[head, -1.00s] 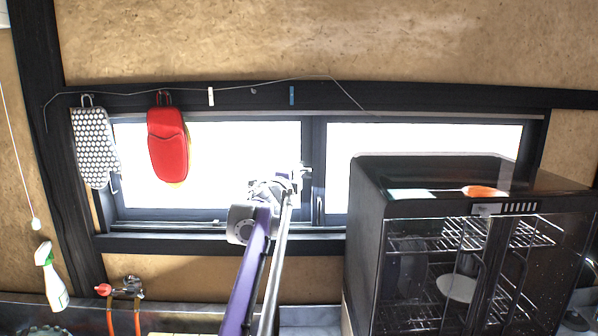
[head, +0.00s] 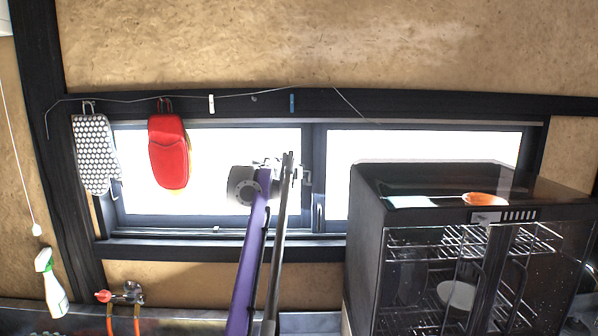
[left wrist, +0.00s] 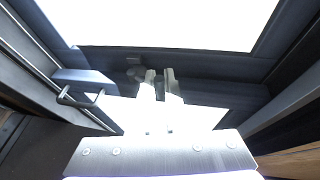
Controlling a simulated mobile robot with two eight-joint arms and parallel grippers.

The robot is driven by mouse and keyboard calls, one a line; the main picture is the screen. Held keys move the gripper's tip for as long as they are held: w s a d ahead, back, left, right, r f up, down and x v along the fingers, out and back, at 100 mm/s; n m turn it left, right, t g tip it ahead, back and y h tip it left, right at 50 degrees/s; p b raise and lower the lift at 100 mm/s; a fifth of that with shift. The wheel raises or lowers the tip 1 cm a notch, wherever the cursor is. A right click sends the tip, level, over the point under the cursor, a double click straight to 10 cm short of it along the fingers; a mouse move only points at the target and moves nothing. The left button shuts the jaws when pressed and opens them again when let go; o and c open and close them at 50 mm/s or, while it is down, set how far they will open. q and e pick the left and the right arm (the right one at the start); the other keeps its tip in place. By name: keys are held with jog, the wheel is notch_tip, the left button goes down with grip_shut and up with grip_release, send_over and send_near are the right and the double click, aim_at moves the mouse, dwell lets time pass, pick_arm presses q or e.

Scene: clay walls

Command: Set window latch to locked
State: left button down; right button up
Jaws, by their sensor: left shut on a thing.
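The dark-framed window (head: 312,215) has two bright panes with an upright bar between them. My left gripper (head: 302,177) is at that middle bar, about halfway up, and my purple arm reaches up to it from below. In the left wrist view its two pale fingertips (left wrist: 160,75) are close together over the dark bar, shut on the small dark window latch (left wrist: 134,70). The latch is mostly hidden and dark, so its exact angle cannot be told. My right gripper is not in view.
A handle (left wrist: 80,95) sticks out of the frame near the gripper. A black oven (head: 365,255) stands to the right, with an orange item (head: 485,199) on top. A red mitt (head: 169,155) and a dotted mitt (head: 95,155) hang at the left.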

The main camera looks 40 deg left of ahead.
pick_arm(q)
jog(key=shift+r, duration=0.1)
jog(key=c, duration=0.9)
grip_release()
jog(key=shift+s, duration=0.1)
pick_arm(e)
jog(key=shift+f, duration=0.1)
pick_arm(q)
jog(key=b+v, duration=0.2)
jog(key=v, duration=0.8)
jog(key=shift+s+d+r+b, duration=0.1)
jog(key=shift+s+d+b, duration=0.05)
jog(key=shift+s+b, duration=0.15)
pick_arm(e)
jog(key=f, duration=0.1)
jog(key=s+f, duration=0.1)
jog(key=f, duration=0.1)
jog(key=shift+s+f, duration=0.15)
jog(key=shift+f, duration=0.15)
pick_arm(q)
jog(key=shift+w, duration=0.1)
